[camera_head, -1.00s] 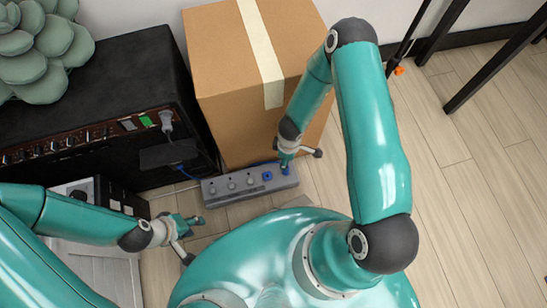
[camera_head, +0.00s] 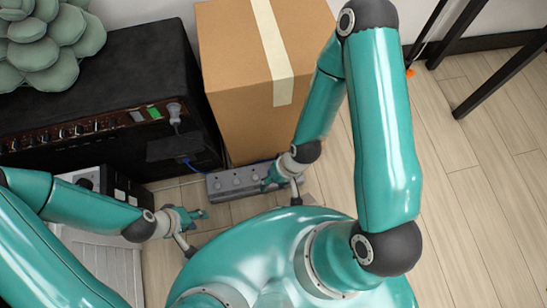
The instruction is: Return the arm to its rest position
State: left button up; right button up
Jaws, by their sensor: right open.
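My right arm comes down from the upper right of the head view. Its gripper (camera_head: 283,187) is open at the right end of the grey power strip (camera_head: 222,185), in front of the strip and partly hiding it. I cannot tell whether it touches the strip. My left gripper (camera_head: 196,231) is at the lower left, in front of the strip's left end and apart from it. The left fingers are small and seen at an angle, so I cannot tell whether they are open or shut.
A cardboard box (camera_head: 235,75) with pale tape stands behind the strip. A black amplifier (camera_head: 80,130) with a plugged-in cord is at the left, a grey-green succulent (camera_head: 50,45) on top. Dark metal legs (camera_head: 500,70) stand at the upper right. The wooden floor (camera_head: 470,210) at right is clear.

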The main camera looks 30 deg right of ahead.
notch_tip(320, 180, up, 33)
jog(key=p, duration=3.2)
jog(key=shift+f+p, duration=0.2)
jog(key=shift+p, duration=0.2)
